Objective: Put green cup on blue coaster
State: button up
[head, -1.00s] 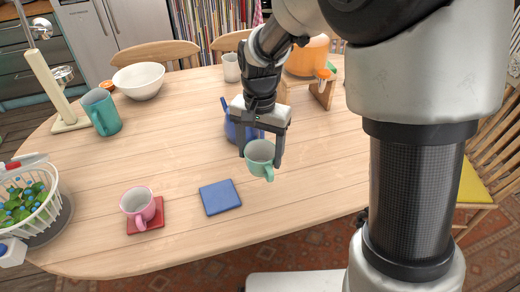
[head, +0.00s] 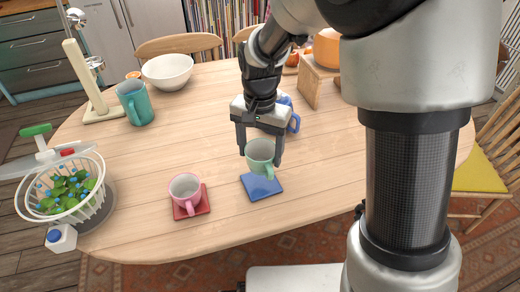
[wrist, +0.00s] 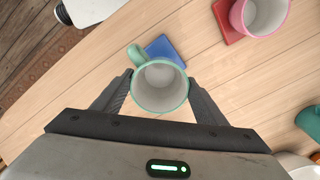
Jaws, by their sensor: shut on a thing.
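The light green cup (head: 260,152) is upright between the fingers of my gripper (head: 260,158), which is shut on it. In the wrist view the green cup (wrist: 160,87) sits between both fingertips (wrist: 160,84), its handle toward the upper left. The blue coaster (head: 262,186) lies flat on the table just in front of the cup in the head view. In the wrist view the blue coaster (wrist: 166,48) is partly hidden behind the cup's rim. The cup overlaps the coaster's far edge in the picture; I cannot tell how high it is above the table.
A pink cup (head: 186,189) stands on a red coaster (head: 203,205) left of the blue coaster. A teal mug (head: 134,101), white bowl (head: 168,71) and wire basket (head: 95,205) stand further left. A blue mug (head: 290,112) is behind my gripper. The table's middle is clear.

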aim_at(260, 168)
jog(key=shift+r, duration=0.1)
dwell(0.3)
jog(key=shift+f+b, duration=1.5)
jog(key=shift+f, duration=1.1)
jog(key=shift+f, duration=0.1)
jog(key=shift+f+b, duration=0.4)
jog(key=shift+f, duration=0.25)
jog(key=shift+f, duration=0.2)
jog(key=o, duration=1.3)
jog(key=shift+c, duration=0.2)
jog(key=shift+r, duration=0.1)
notch_tip(260, 168, up, 17)
jog(key=p, duration=0.3)
jog(key=shift+r+p, duration=0.15)
jog(key=shift+p, duration=0.25)
